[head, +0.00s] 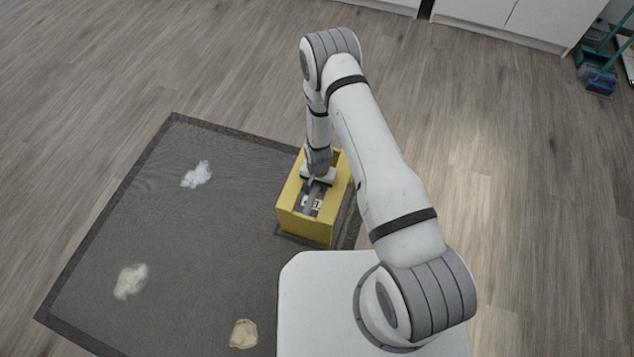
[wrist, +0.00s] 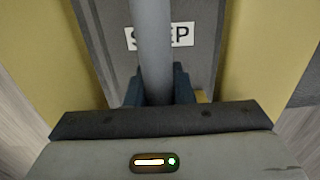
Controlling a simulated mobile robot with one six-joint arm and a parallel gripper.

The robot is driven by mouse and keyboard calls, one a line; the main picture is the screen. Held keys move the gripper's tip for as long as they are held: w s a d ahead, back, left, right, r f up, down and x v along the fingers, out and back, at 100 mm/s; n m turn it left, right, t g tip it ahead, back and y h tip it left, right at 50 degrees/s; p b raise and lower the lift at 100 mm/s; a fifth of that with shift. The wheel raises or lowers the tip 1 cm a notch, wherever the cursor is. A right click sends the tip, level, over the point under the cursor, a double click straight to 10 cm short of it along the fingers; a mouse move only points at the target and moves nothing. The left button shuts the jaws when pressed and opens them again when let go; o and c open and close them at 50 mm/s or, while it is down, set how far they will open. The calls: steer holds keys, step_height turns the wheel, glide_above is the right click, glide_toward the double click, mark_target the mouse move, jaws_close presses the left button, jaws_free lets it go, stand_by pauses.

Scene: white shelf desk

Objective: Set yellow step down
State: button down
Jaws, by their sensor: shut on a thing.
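The yellow step (head: 306,227) is a box-like stool with a dark grey top strip and a white label. It is upright at the right edge of the dark mat (head: 200,245); I cannot tell whether its base touches the floor. My gripper (head: 318,180) is over the step's top, shut on its grey bar handle. In the wrist view the handle (wrist: 152,40) runs between the dark fingers (wrist: 158,88) and covers part of the "STEP" label (wrist: 183,36). Yellow sides of the step (wrist: 60,50) show on both sides.
Pale patches lie on the mat: one at the back (head: 197,174), one at the left (head: 130,281), one at the front (head: 243,334). White cabinets (head: 505,18) and a green and blue cleaning tool (head: 600,78) are at the back. Wood floor is clear at the left and right.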

steer(key=shift+f, duration=0.1)
steer(key=c, duration=1.3)
jaws_free()
steer(key=shift+o, duration=0.2)
